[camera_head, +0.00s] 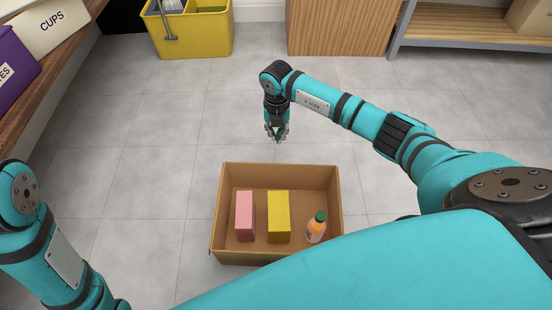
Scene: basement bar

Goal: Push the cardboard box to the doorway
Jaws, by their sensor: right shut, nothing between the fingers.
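The open cardboard box (332,205) sits on the grey tile floor in front of me. In it are a pink block (245,216), a yellow block (279,217) and an orange bottle with a green cap (316,229). My right gripper (276,137) is shut and empty, pointing down just beyond the box's far wall, apart from it in the picture. My left arm shows at the lower left edge, but its gripper is out of view. No doorway can be made out.
A yellow bucket (218,40) stands at the back left. A wooden cabinet (342,28) and a grey-framed shelf (465,43) stand at the back. A shelf at left holds a cups box (47,27) and a purple box (14,68). Floor between is clear.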

